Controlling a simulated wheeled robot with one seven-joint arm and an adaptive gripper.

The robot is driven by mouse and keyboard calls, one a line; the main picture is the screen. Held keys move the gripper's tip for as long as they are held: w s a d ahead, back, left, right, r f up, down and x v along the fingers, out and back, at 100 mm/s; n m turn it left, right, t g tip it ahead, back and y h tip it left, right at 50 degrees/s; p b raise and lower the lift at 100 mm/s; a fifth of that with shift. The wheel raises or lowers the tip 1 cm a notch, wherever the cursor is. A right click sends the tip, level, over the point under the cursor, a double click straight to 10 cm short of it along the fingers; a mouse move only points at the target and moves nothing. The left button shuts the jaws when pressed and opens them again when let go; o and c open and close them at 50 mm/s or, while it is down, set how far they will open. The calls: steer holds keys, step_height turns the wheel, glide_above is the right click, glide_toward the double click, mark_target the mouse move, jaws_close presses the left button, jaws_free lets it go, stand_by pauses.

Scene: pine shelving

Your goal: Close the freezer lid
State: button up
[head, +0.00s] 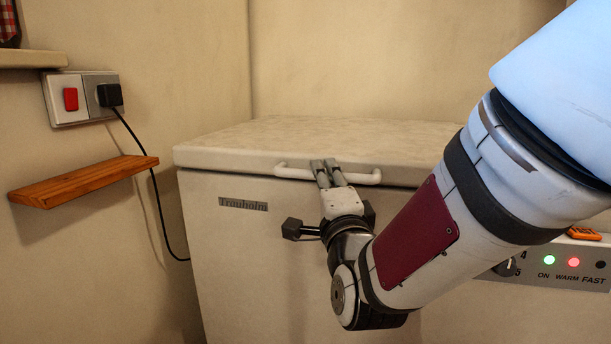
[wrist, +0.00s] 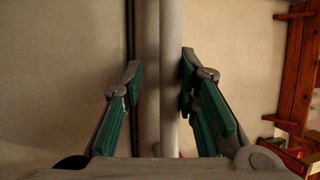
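The chest freezer (head: 240,260) stands against the back wall. Its pale lid (head: 255,137) looks level and lies down on the body or very close to it; a thin dark line runs under its front edge. The white bar handle (head: 290,173) is on the lid's front. My gripper (head: 324,164) is at this handle, reaching from the front. In the wrist view, the handle (wrist: 171,45) runs between my two green-padded fingers. The right finger is close to the bar, and a gap shows on the left, so the fingers look apart, not clamped.
A wooden wall shelf (head: 85,182) is left of the freezer. A black cord hangs from a plug at the wall socket (head: 66,99). A control panel (head: 560,263) with lights is at the freezer's lower right. A reddish wooden rack (wrist: 298,70) shows at the wrist view's right.

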steer(key=shift+f, duration=0.2)
step_height(320, 180, up, 10)
steer(key=shift+r, duration=0.2)
stand_by(0.4)
